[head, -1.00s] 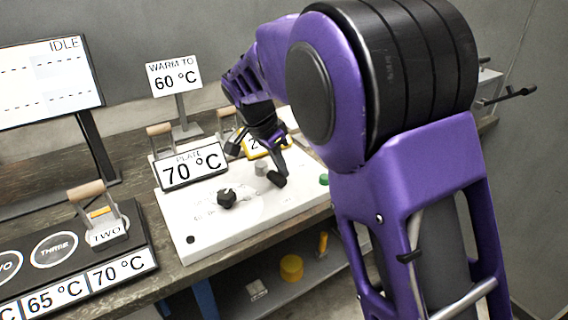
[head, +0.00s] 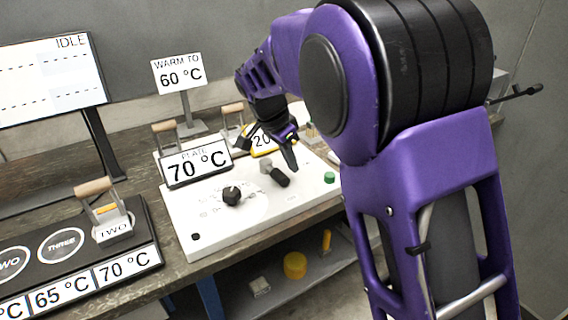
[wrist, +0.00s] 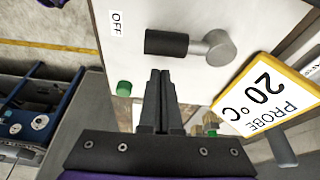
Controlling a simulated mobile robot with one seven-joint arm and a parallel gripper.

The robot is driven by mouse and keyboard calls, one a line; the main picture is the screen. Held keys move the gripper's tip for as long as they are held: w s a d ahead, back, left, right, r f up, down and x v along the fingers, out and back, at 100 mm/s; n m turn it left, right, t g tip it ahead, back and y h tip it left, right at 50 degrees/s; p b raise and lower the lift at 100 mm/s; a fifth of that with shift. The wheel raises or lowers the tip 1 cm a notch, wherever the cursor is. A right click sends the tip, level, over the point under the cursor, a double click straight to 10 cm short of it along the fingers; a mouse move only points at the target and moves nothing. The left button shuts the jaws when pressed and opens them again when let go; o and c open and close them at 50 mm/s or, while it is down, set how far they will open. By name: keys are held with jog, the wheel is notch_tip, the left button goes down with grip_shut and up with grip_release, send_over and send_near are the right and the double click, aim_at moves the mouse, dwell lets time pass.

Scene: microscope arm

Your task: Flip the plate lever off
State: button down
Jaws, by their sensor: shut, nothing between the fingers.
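The plate lever has a black grip (head: 280,180) and a grey pivot (head: 266,167) on the white panel (head: 215,222). In the wrist view the lever's black grip (wrist: 166,43) lies sideways, with its grey pivot (wrist: 215,47) to the right. An OFF label (wrist: 117,22) is on the panel, up and left of the grip. My gripper (head: 293,168) is shut and empty, just right of the lever in the head view. In the wrist view my gripper's fingertips (wrist: 160,74) are just below the grip; whether they touch it is unclear.
A green button (wrist: 124,88) is left of my fingers. The yellow-framed PROBE 20 °C sign (wrist: 268,97) stands close on the right. A black knob (head: 232,195) and the PLATE 70 °C sign (head: 196,162) are farther left on the panel.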

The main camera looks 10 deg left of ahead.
jog(key=shift+w+d+r, duration=0.2)
jog(key=shift+w+d, duration=0.15)
jog(key=shift+d, duration=0.1)
jog(key=shift+w+d+r, duration=0.15)
jog(key=shift+w+d, duration=0.2)
jog(key=shift+d, duration=0.1)
jog(key=p+v, duration=0.1)
jog(key=v, duration=0.9)
jog(key=shift+a+p, duration=0.15)
jog(key=shift+p, duration=0.25)
jog(key=shift+f, duration=0.15)
